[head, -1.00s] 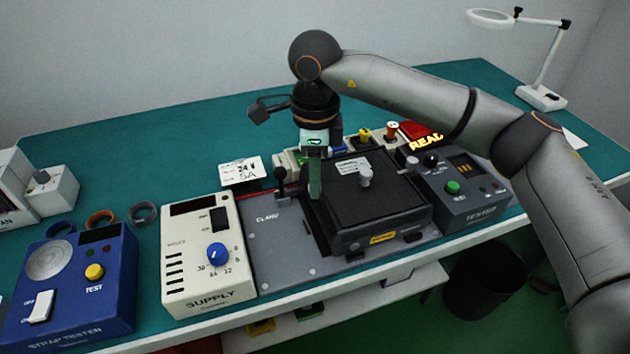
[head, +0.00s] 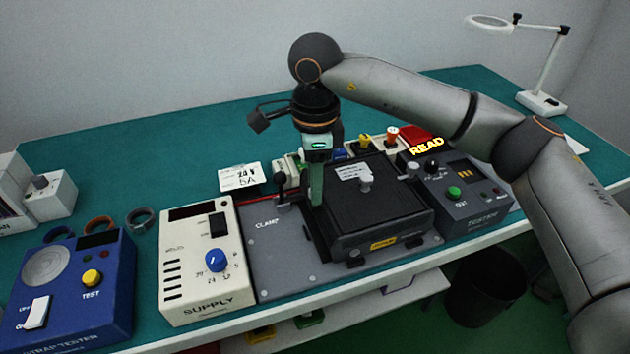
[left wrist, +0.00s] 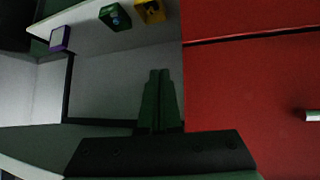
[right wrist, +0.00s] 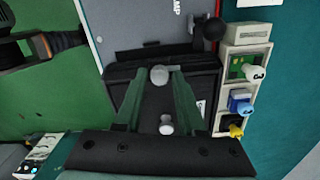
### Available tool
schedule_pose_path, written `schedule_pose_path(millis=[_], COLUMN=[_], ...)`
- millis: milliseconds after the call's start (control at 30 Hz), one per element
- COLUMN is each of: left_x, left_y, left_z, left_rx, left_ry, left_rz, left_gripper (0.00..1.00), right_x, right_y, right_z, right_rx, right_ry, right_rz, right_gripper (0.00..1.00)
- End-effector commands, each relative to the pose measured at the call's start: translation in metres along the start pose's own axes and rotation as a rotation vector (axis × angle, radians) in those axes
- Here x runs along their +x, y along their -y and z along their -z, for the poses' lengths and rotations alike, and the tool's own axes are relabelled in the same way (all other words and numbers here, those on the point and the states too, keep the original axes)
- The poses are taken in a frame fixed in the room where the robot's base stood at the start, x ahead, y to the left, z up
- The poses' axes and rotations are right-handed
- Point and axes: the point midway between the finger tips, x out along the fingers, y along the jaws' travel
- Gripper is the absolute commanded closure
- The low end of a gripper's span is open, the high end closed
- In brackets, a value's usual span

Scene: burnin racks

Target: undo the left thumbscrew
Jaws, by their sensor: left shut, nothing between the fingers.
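In the head view a black box-shaped fixture (head: 375,215) sits on a grey plate. Its lid has a pale central knob (head: 365,183), and a pale right thumbscrew (head: 412,169) shows at its right side. My right gripper (head: 316,198) points down at the fixture's left side and hides the left thumbscrew there. In the right wrist view the round pale head of the left thumbscrew (right wrist: 158,75) lies between the fingertips, with slight gaps visible beside it. The central knob also shows there (right wrist: 166,124). My left gripper (left wrist: 158,75) is shut and empty, away from the fixture.
A black ball-topped clamp lever (head: 281,179) stands close left of my right gripper. The cream supply (head: 205,270) is left, the dark tester (head: 465,200) right. A red surface (left wrist: 250,100) fills the right of the left wrist view.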

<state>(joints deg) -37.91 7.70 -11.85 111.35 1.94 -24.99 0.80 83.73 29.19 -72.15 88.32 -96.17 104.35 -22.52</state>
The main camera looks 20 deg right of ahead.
Motion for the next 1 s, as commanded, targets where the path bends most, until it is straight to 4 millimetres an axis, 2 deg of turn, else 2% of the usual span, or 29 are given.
schedule_pose_path(millis=[33, 133, 467, 567, 1000], left_x=[0.000, 0.000, 0.000, 0.001, -0.001], left_y=[0.000, 0.001, 0.001, 0.001, 0.001], left_z=[0.000, 0.000, -0.001, -0.001, 0.000], left_rx=[0.000, 0.000, 0.001, 0.000, 0.001], left_ry=[0.000, 0.000, 0.000, 0.001, 0.002], left_rz=[0.001, 0.001, 0.002, 0.002, 0.002], left_gripper=[1.00, 1.00, 1.00, 1.00, 1.00], right_x=[0.000, 0.001, -0.003, -0.015, -0.105], right_y=[0.000, 0.000, 0.000, 0.000, 0.000], right_z=[0.000, 0.000, 0.000, 0.000, 0.000], right_rx=[0.000, 0.000, 0.001, 0.001, 0.001], right_ry=[-0.001, -0.001, -0.002, -0.001, -0.001], right_rz=[-0.001, -0.001, -0.001, 0.002, 0.000], right_gripper=[0.54, 0.43, 0.43, 0.43, 0.43])
